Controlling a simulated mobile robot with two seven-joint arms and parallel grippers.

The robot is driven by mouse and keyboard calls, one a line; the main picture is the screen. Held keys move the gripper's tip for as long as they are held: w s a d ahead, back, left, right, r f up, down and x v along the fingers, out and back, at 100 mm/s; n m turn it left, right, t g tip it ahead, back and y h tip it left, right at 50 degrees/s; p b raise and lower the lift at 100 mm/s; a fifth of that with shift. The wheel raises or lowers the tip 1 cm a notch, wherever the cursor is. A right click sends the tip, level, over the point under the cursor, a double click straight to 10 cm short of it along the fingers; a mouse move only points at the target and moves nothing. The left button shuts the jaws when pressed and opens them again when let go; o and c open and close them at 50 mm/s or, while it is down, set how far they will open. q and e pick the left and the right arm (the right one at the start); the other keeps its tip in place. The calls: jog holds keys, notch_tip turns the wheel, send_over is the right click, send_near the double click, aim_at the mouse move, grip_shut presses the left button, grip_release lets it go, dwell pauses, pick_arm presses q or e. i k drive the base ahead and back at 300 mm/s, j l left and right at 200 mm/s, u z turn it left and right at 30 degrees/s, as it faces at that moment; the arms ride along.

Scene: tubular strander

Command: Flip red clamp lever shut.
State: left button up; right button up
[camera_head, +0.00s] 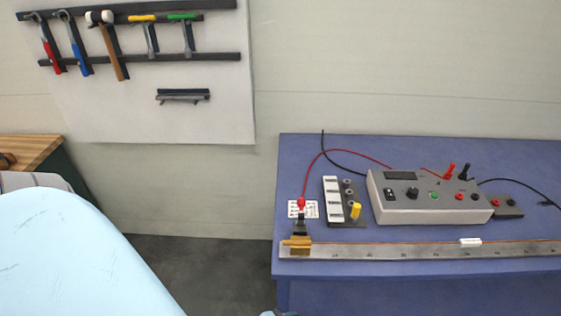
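A small red piece (301,204) stands at the left end of the blue bench, above a dark post and a brass-coloured clamp block (297,245). A red wire rises from it. It is too small to tell whether this is the clamp lever or a plug, or whether a lever is up or down. The block sits at the left end of a long grey ruled bar (400,251) with a copper-coloured wire along it. Neither of my grippers is recognisable in view. Nothing is seen touching the clamp.
A grey meter box (428,197) stands on the blue bench (520,155), with red and black probes (449,171) behind it. A switch block with a yellow lever (355,211) is left of it. Hammers hang on the wall. A large light-blue rounded surface fills the lower left.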

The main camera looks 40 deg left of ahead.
aim_at(300, 202)
jog(key=k+j+z, duration=0.15)
jog(key=j, duration=0.3)
jog(key=k+j+z, duration=0.2)
jog(key=k+j, duration=0.2)
jog(key=k+j+z, duration=0.15)
jog(key=j, duration=0.2)
jog(key=j+z, duration=0.1)
jog(key=j, duration=0.25)
jog(key=k+j+z, duration=0.15)
jog(key=j+z, duration=0.15)
jog(key=j, duration=0.25)
jog(key=k+j+z, duration=0.15)
jog(key=j, duration=0.25)
jog(key=j+z, duration=0.1)
jog(key=j, duration=0.25)
jog(key=i+j+z, duration=0.2)
jog(key=j, duration=0.3)
jog(key=j+z, duration=0.15)
jog(key=j, duration=0.4)
jog(key=i+j, duration=0.1)
jog(key=j, duration=0.15)
jog(key=i+j+z, duration=0.1)
jog(key=j, duration=0.2)
